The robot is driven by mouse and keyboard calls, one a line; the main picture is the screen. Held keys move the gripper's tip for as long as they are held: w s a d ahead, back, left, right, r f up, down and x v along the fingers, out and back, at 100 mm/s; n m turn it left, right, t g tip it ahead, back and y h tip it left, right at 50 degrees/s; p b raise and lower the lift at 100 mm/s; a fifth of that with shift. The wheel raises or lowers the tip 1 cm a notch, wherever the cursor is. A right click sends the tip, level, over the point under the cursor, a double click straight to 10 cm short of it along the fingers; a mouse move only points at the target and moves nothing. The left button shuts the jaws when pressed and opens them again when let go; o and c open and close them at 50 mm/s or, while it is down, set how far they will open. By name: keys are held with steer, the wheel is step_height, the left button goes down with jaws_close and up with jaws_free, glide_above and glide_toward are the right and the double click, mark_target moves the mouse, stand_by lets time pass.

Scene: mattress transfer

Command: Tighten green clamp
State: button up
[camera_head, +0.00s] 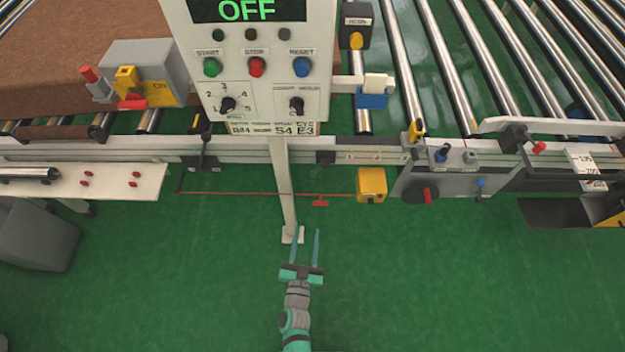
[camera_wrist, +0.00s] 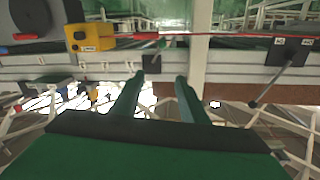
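My gripper (camera_head: 304,232) is open and empty, with two teal fingers apart, over the green floor in front of the conveyor. In the wrist view its fingers (camera_wrist: 158,78) point toward the rail and the post. No clamp shows as plainly green. A small dark bracket (camera_head: 325,158) sits on the front rail just right of the post, with a dim rod below it. A dark bracket also shows between the fingers in the wrist view (camera_wrist: 151,66). I cannot tell if it is the green clamp. My gripper touches nothing that I can see.
A control panel (camera_head: 258,75) reading OFF stands on a white post (camera_head: 281,185) just ahead. A red cord (camera_head: 240,193) runs low to a yellow box (camera_head: 371,184). A grey plate with a red-handled knob (camera_head: 420,190) is at right. Floor around my gripper is clear.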

steer(key=m+h, duration=0.1)
steer(key=h, duration=0.1)
glide_toward(318, 169)
steer(key=s+a+f, duration=0.2)
steer(key=s+f, duration=0.1)
steer(key=f, duration=0.1)
steer(key=x, duration=1)
steer(key=shift+w, duration=0.35)
steer(key=shift+r, duration=0.1)
jaws_close()
